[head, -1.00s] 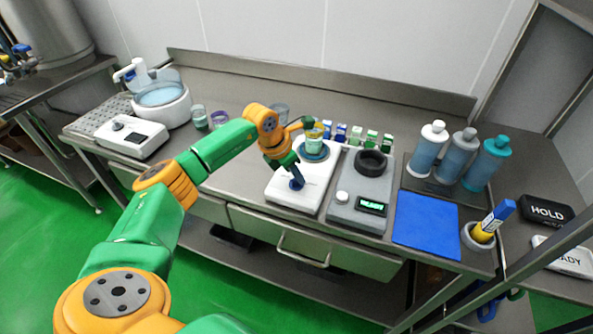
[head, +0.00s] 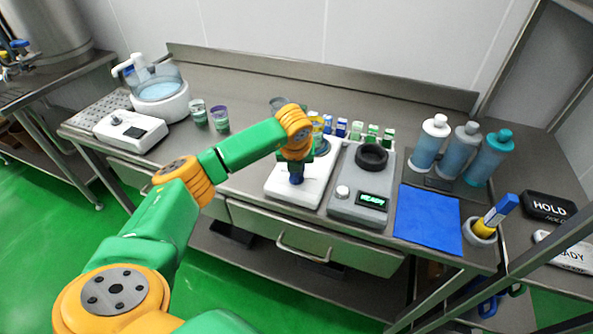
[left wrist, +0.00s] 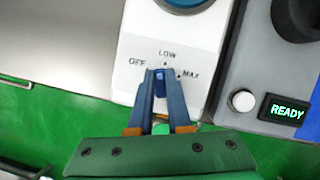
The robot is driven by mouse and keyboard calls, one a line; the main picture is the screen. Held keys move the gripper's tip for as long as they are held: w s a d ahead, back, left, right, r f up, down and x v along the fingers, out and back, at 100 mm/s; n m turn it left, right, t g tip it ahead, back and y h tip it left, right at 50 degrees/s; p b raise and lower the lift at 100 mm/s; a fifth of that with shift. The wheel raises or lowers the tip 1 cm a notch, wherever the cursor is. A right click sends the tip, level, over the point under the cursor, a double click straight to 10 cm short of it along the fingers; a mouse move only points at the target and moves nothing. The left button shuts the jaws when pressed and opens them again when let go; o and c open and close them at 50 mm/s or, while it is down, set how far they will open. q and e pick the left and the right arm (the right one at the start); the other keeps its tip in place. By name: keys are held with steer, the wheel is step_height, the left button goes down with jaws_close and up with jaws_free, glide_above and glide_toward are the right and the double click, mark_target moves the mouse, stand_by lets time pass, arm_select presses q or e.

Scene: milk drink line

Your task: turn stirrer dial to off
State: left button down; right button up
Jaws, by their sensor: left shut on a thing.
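The white stirrer (head: 317,185) stands on the steel bench, with OFF, LOW and MAX marked around its dial in the left wrist view (left wrist: 193,44). My left gripper (head: 296,180) comes down over the front of the stirrer. In the left wrist view its two blue-grey fingers (left wrist: 160,78) are shut on the blue dial (left wrist: 160,84), one on each side. The dial's visible end lies below LOW, between OFF and MAX; the fingers hide most of it, so its exact setting is unclear. My right gripper is not in view.
A grey device (head: 352,204) with a READY display stands close to the right of the stirrer. A blue mat (head: 427,218) and several bottles (head: 457,150) are farther right. Two cups (head: 219,119) stand left of my arm. Small cartons (head: 356,130) stand behind.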

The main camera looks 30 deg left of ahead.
arm_select(q)
steer(key=n+g+y+b, duration=0.1)
steer(key=n, duration=0.3)
steer(key=shift+f+n+b, duration=0.1)
steer(key=shift+n+b, duration=0.2)
steer(key=shift+b, duration=0.1)
steer(key=shift+n+g+y+b, duration=0.55)
steer(key=shift+n+g, duration=0.25)
steer(key=shift+n, duration=1.1)
steer(key=c, duration=0.9)
jaws_free()
steer(key=shift+a, duration=0.1)
steer(key=shift+o, duration=0.2)
steer(key=shift+d+r, duration=0.2)
steer(key=shift+r, duration=0.2)
steer(key=b+v, duration=0.1)
steer(key=v, duration=0.5)
steer(key=shift+r, duration=0.2)
